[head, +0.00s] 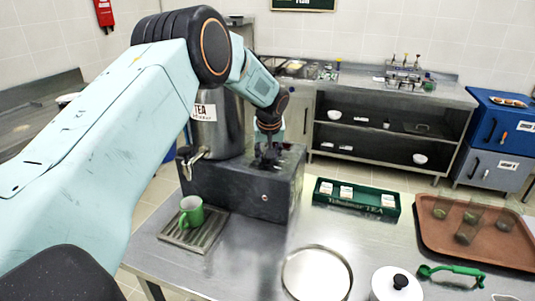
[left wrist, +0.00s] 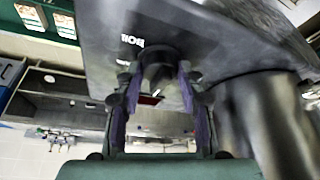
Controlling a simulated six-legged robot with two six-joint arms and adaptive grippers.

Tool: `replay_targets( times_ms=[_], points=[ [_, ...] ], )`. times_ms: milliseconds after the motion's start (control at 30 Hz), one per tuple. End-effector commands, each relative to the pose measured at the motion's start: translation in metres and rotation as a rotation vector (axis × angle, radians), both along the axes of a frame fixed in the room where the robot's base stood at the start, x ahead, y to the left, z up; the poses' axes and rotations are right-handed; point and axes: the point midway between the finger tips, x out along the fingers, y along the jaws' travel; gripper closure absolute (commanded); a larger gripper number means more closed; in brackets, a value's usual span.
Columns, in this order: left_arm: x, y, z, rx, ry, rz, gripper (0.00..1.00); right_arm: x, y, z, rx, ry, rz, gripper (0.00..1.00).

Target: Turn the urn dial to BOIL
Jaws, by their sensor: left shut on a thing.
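The tea urn (head: 225,125) is a steel cylinder with a TEA label, set at the back of a dark control box (head: 235,188). My left gripper (head: 268,158) reaches down to the top of this box, beside the urn. In the left wrist view the dark dial (left wrist: 158,68) sits between the two fingers of my left gripper (left wrist: 152,92), which is shut on it. In the head view the gripper hides most of the dial. My right gripper is not in view.
A green tea box (head: 333,202), a brown tray (head: 430,240) with glasses, a round metal tray (head: 316,275) and a white lid (head: 385,288) lie to the right.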

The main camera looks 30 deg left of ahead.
Motion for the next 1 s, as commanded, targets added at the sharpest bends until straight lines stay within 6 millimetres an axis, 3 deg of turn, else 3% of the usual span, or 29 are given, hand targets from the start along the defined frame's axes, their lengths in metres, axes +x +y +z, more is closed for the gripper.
replay_targets(
  times_ms=[200,567,1000],
  points=[
    [-0.002,0.003,-0.001,0.003,0.006,0.001,0.93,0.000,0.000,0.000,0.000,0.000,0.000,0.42],
    [-0.002,0.003,0.000,0.001,0.005,-0.073,0.94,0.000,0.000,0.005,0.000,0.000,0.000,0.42],
    [-0.002,0.005,-0.001,0.001,0.001,-0.430,0.94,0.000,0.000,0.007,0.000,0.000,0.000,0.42]
  ],
)
